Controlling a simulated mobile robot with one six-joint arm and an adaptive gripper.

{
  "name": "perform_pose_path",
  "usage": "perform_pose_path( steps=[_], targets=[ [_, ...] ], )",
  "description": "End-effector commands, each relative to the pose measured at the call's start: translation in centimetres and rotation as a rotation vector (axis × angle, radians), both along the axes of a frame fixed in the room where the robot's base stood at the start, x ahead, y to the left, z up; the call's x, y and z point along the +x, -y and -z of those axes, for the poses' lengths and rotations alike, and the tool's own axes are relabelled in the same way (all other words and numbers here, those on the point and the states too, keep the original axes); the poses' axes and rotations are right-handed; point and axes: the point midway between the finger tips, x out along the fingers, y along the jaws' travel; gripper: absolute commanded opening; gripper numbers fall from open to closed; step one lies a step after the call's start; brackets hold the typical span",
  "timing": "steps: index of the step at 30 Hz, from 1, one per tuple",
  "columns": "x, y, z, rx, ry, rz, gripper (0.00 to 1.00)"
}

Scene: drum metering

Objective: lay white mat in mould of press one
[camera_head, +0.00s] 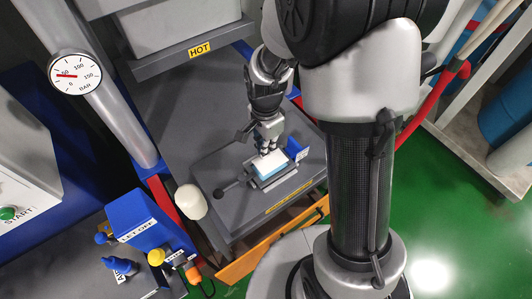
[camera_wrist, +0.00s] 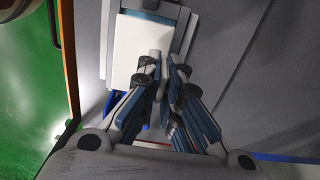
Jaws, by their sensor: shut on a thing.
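The white mat (camera_head: 268,162) is a flat white rectangle at the fingertips of my gripper (camera_head: 267,146). In the wrist view the mat (camera_wrist: 135,48) reaches left from the fingertips (camera_wrist: 165,60), which are shut on its edge. The grey mould (camera_head: 284,182) lies under and around the mat on the lower plate of the press. Part of the mould (camera_wrist: 152,8) shows past the mat's far end in the wrist view. The mat covers most of the mould's inside. I cannot tell whether the mat rests on its floor or hangs just above.
The upper block with a HOT label (camera_head: 200,50) overhangs behind. A cream knob (camera_head: 190,202) and a control box (camera_head: 150,222) stand front left.

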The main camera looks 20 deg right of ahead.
Motion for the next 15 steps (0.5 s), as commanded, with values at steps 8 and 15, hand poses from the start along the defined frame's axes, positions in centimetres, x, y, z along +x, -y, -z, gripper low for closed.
perform_pose_path(
  steps=[8, 15],
  targets=[
    [0.0, 0.0, 3.1, 0.0, -0.001, 0.0, 0.0],
    [0.0, 0.0, 3.2, 0.0, -0.001, 0.0, 0.0]
  ],
)
